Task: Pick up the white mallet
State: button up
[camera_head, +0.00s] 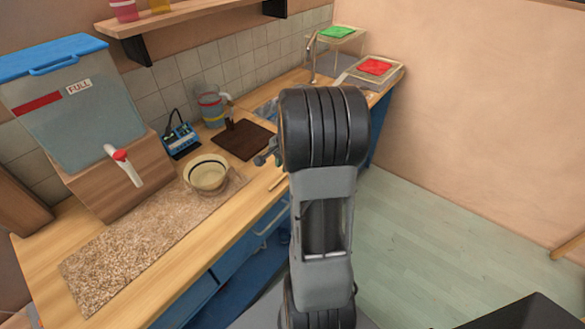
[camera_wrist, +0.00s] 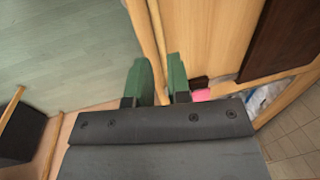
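No mallet with a clearly white head shows in either view. The counter's pale front edge runs into view between and beyond the fingers. I see nothing held. A small pink thing (camera_wrist: 203,95) shows just right of the right finger, partly hidden by my gripper.
A cream bowl (camera_head: 207,174), dark brown board (camera_head: 243,140), cork-like mat (camera_head: 145,235) and blue-lidded dispenser (camera_head: 80,110) occupy the wooden counter. A blue device (camera_head: 181,138) and a striped jug (camera_head: 212,107) stand near the wall.

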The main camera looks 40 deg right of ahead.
aim_at(281, 179)
jog(key=shift+w+a+f, duration=0.1)
jog(key=shift+w+f, duration=0.05)
jog(key=shift+f, duration=0.9)
jog(key=shift+w+a+f, duration=0.1)
jog(key=shift+w+f, duration=0.1)
jog(key=shift+f, duration=0.9)
jog(key=shift+w+a+f, duration=0.1)
jog(key=shift+w+f, duration=0.05)
jog(key=shift+f, duration=0.9)
jog(key=shift+c, duration=0.4)
grip_shut()
